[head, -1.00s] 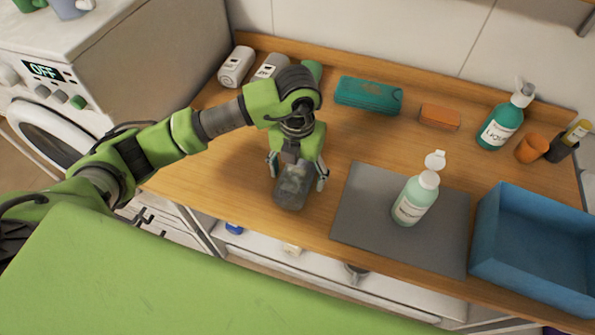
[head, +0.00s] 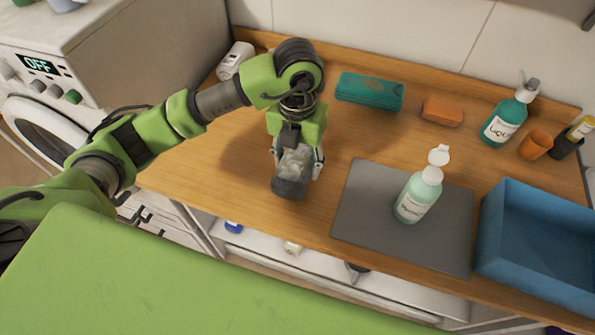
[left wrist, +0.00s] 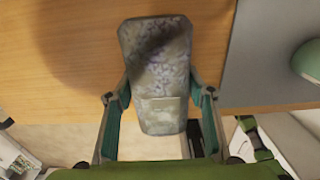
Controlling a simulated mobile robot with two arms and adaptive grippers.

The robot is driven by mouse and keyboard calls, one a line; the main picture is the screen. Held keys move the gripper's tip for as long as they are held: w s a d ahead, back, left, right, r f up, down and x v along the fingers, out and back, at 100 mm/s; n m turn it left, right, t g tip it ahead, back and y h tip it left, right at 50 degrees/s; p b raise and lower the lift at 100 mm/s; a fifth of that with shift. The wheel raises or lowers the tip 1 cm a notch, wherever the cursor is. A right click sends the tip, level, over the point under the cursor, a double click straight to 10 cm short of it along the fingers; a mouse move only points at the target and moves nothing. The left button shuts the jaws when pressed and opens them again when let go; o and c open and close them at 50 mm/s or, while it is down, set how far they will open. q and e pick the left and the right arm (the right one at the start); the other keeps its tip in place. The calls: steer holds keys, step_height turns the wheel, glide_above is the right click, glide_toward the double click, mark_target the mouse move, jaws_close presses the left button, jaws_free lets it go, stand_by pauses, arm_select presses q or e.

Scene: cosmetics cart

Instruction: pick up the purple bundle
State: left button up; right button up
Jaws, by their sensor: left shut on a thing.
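A rounded oblong bundle (head: 290,184), dark grey at the side with a pale mottled top, is between the fingers of my left gripper (head: 297,164) in the head view. In the left wrist view the bundle (left wrist: 157,70) looks grey with faint lavender speckles and a small pale label. My left gripper (left wrist: 158,112) is shut on its sides there. The bundle is over the wooden counter; how far it is above the wood is hard to tell. My right gripper is not in view.
A blue crate (head: 535,235) stands farther right. A teal case (head: 368,92), orange block (head: 441,111) and teal bottle (head: 503,126) stand behind.

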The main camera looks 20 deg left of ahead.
arm_select(q)
steer(key=s+d+r+b, duration=0.2)
steer(key=s+d+r, duration=0.4)
steer(key=d+r, duration=0.4)
steer(key=shift+s+d+b, duration=0.35)
steer(key=shift+d+b, duration=0.05)
steer(key=shift+d, duration=0.8)
steer(key=o, duration=0.4)
steer(key=shift+f, duration=0.1)
